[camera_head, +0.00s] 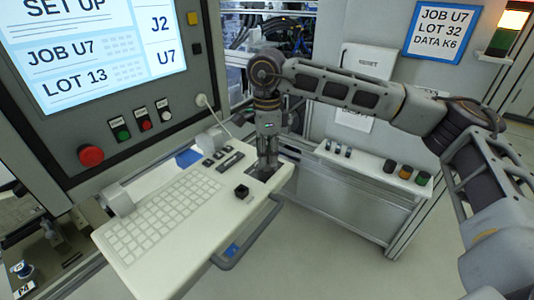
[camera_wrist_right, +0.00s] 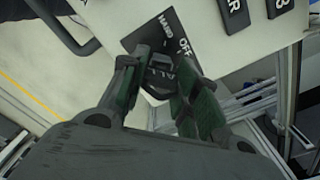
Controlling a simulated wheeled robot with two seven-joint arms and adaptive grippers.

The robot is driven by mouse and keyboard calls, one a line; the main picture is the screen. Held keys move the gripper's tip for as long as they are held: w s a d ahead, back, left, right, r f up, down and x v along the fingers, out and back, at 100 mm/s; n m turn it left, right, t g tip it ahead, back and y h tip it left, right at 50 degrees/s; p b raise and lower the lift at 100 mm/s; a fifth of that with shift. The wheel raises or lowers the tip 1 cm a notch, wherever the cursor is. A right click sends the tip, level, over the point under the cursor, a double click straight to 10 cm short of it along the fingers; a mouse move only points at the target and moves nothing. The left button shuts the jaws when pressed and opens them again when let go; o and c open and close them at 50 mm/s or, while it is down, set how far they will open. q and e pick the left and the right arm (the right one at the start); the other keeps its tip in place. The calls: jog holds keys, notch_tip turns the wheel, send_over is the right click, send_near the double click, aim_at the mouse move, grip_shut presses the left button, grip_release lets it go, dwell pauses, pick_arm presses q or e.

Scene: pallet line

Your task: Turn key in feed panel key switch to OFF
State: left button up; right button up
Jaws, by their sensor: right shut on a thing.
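The feed panel key switch has a dark label plate (camera_wrist_right: 160,30) with white lettering. In the head view, the plate (camera_head: 259,175) lies at the console's right end, mostly behind the gripper. My right gripper (camera_wrist_right: 158,72) points down at the switch, its two fingers closed on the key between them. The key is largely hidden by the fingers, and its exact angle cannot be told. In the head view, the right gripper (camera_head: 266,165) stands over the plate. My left gripper does not show.
The console (camera_head: 130,243) carries a keyboard (camera_head: 165,215) and a black knob (camera_head: 241,191) close to the gripper. A screen (camera_head: 95,45) and red stop button (camera_head: 90,155) stand behind. A handle bar (camera_head: 255,240) runs along the front. A ledge with coloured buttons (camera_head: 405,172) is at right.

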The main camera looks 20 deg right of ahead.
jog(key=shift+f+m+b, duration=0.1)
jog(key=shift+m+b, duration=0.8)
jog(key=shift+m, duration=0.9)
jog(key=shift+m+b, duration=0.8)
jog(key=shift+m, duration=1.4)
jog(key=o, duration=1.6)
jog(key=shift+c, duration=0.2)
jog(key=shift+r, duration=0.2)
jog(key=shift+r+p, duration=1.8)
jog(key=shift+r, duration=1.55)
jog(key=shift+s, duration=0.1)
